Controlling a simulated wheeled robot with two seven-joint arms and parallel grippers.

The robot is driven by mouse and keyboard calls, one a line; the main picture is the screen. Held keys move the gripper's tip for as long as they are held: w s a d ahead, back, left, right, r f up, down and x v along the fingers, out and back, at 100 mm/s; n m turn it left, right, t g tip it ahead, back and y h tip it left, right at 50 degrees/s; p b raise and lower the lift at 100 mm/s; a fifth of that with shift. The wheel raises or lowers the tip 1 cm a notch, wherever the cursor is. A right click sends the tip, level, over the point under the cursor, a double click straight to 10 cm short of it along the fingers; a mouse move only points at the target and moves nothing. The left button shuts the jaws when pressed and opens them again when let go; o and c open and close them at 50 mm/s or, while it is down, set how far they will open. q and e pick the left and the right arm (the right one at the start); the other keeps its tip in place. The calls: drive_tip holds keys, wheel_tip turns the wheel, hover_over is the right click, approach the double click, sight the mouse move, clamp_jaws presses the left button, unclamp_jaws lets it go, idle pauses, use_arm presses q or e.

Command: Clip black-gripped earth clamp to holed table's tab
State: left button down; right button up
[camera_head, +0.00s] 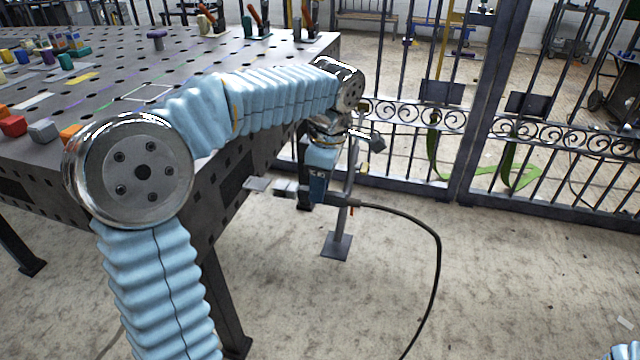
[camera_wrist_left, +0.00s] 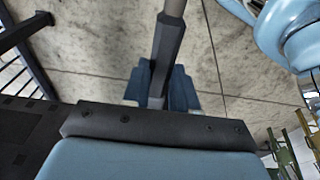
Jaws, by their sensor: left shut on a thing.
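The holed table (camera_head: 110,85) is a dark grey steel top with a grid of holes, filling the left of the head view. A small flat grey tab (camera_head: 256,184) sticks out from its near right side. My left gripper (camera_head: 318,186) points down beyond this side and is shut on the earth clamp (camera_head: 285,188). The clamp's pale jaw end points left at the tab, with a small gap in the picture; I cannot tell the depth. In the left wrist view, the dark clamp grip (camera_wrist_left: 163,55) lies between the blue fingers. My right gripper is out of view.
A black cable (camera_head: 438,250) loops from the clamp to the floor. A post with a square foot (camera_head: 336,247) stands close behind the gripper. A scroll gate (camera_head: 410,112) with green straps stands beyond. Coloured blocks (camera_head: 42,131) lie on the table.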

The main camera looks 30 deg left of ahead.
sight(298, 188)
use_arm(q)
drive_tip(key=shift+a, duration=0.35)
idle(0.3)
drive_tip(key=shift+s+a, duration=0.15)
drive_tip(key=shift+a, duration=0.25)
drive_tip(key=shift+s+a, duration=0.1)
drive_tip(key=shift+a, duration=0.2)
idle(0.6)
drive_tip(key=shift+s+a, duration=0.15)
drive_tip(key=shift+a, duration=0.45)
drive_tip(key=shift+r, duration=0.1)
drive_tip(key=shift+s+a+p, duration=0.1)
drive_tip(key=shift+a+p, duration=0.3)
drive_tip(key=shift+a, duration=0.1)
idle(1.3)
drive_tip(key=c, duration=0.7)
unclamp_jaws()
drive_tip(key=shift+c, duration=0.2)
